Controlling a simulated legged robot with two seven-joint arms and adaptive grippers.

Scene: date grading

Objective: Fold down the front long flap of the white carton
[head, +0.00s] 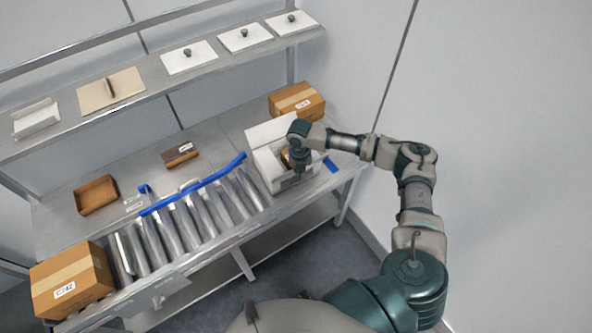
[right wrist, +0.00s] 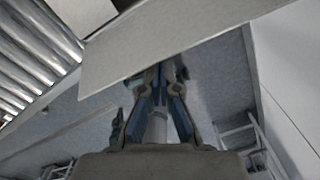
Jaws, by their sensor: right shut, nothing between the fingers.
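The white carton (head: 262,170) stands open at the right end of the roller conveyor, with a raised flap at its back (head: 272,131). Something brown shows inside it. My right gripper (head: 301,165) points down at the carton's right front part and partly hides it. In the right wrist view, a pale flat panel (right wrist: 165,42), which looks like a carton flap, slants across the tips of my right gripper (right wrist: 163,78). The fingers are together with nothing between them. I cannot tell whether they touch the panel. My left gripper is not in view.
Steel rollers (head: 190,213) with a blue rail (head: 205,182) run left of the carton. A taped brown box (head: 297,101) stands behind it and another (head: 70,280) at the front left. An open brown tray (head: 97,195) lies on the table. A shelf (head: 150,75) hangs above.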

